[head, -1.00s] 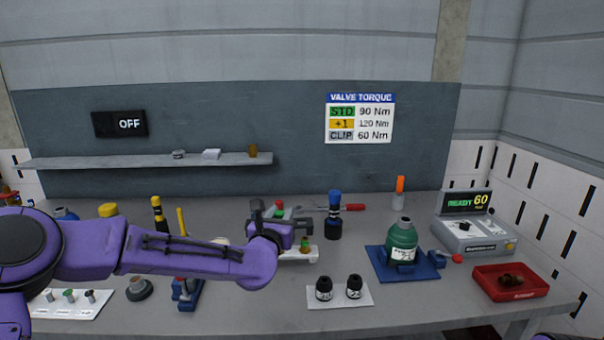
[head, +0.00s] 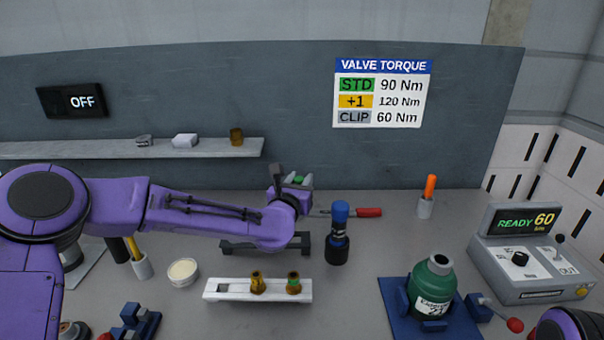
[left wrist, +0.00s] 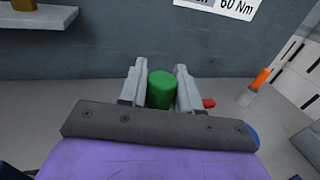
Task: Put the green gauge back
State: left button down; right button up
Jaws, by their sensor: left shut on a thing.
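The green gauge (left wrist: 161,90) is a green cylinder between the two grey fingers of my left gripper (left wrist: 161,88) in the left wrist view. The gripper is shut on it. In the head view my left gripper (head: 298,181) is at the back of the bench, and only a little green shows between its fingers. My right gripper is not in view.
A white rack (head: 225,290) holds two brass fittings, one green-topped. A blue-topped black tool (head: 338,235) and red-handled screwdriver (head: 368,212) are to the gripper's right. A green bottle (head: 432,285) sits in a blue holder. A READY 60 console (head: 530,260) stands far right.

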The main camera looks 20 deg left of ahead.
pick_arm(q)
jog(key=shift+s+d+f, duration=0.1)
jog(key=shift+s+d, duration=0.05)
jog(key=f+b, duration=0.1)
jog(key=f, duration=0.1)
jog(key=s+f+b, duration=0.1)
jog(key=b, duration=0.1)
jog(key=a+f+b, duration=0.1)
jog(key=f, duration=0.1)
jog(key=shift+s+f, duration=0.15)
jog(key=shift+f, duration=0.15)
jog(key=shift+d+f, duration=0.1)
jog(key=shift+d, duration=0.05)
jog(key=shift+s+r, duration=0.4)
jog(key=shift+r, duration=0.1)
jog(key=shift+w+f+b, duration=0.25)
jog(key=shift+b, duration=0.05)
jog(key=shift+s+r, duration=0.15)
jog(key=shift+s, duration=0.05)
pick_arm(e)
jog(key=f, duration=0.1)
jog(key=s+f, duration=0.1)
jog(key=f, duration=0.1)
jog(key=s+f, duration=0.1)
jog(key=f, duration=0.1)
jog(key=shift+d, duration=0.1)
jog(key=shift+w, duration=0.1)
